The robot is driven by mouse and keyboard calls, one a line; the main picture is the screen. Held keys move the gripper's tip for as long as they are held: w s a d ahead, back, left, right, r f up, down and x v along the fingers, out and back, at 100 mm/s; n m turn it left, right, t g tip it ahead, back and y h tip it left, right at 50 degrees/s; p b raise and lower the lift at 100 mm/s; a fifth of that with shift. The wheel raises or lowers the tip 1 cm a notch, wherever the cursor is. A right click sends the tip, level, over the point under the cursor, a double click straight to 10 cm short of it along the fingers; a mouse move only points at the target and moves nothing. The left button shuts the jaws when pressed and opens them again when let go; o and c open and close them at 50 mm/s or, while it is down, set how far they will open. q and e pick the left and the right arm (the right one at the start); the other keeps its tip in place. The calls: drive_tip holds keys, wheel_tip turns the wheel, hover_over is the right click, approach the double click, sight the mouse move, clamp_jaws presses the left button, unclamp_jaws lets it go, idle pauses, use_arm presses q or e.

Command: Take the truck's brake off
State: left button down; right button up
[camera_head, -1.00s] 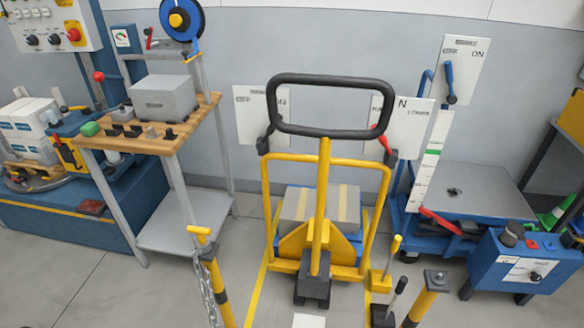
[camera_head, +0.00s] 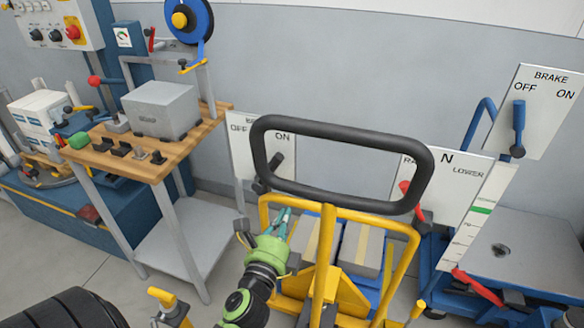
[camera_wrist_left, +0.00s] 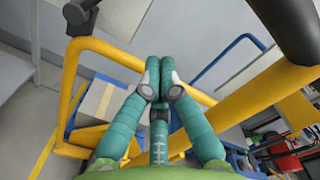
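The yellow truck (camera_head: 345,212) with a black loop handle (camera_head: 340,200) stands in front of me. Behind the handle's left side is a white plate (camera_head: 240,150) with OFF at left and ON at right; its heading is partly hidden. A dark lever (camera_head: 276,162) on that plate leans up to the right, toward ON; the handle partly covers it. My left gripper (camera_head: 284,216) is below the lever and apart from it, near the truck's yellow frame. In the left wrist view its teal fingers (camera_wrist_left: 160,76) meet at the tips, with nothing seen between them. My right gripper is not in view.
A second BRAKE plate (camera_head: 540,105) with a blue lever (camera_head: 518,125) is at right, by a blue lift table (camera_head: 525,250). A plate marked N and LOWER (camera_head: 450,180) has a red lever (camera_head: 411,200). A wooden-topped bench (camera_head: 190,140) stands at left.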

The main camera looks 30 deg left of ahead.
use_arm(q)
drive_tip(key=w+a+r+p, duration=0.2)
drive_tip(key=w+a+p, duration=0.2)
drive_tip(key=w, duration=0.5)
drive_tip(key=shift+w+a+r, duration=0.15)
drive_tip(key=shift+a+r, duration=0.05)
drive_tip(key=shift+a, duration=0.9)
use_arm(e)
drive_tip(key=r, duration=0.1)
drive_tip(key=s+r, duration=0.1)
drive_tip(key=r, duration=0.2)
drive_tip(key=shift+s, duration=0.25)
